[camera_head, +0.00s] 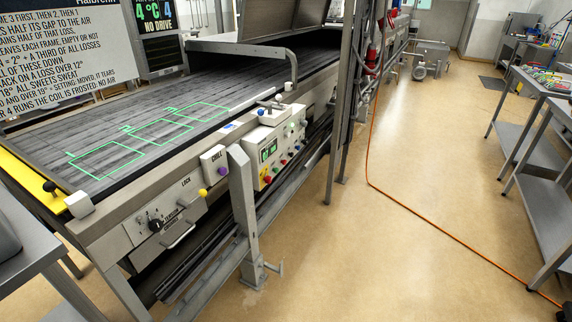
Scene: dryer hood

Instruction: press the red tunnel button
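A pale control box (283,143) with a green-lit display is mounted on the near side of the long machine, right of the picture's centre-left. Its face carries several small coloured buttons, with a red button (267,180) low on its left end. Other small reddish buttons sit further along the face. I cannot read their labels, so I cannot tell which is the tunnel button. Neither of my grippers is in view.
The slatted belt (90,135) has green outlined frames on it. A small box marked CHILL (213,165), a yellow knob (202,193) and a grey post (243,205) stand near the control box. An orange cable (430,233) crosses the open floor.

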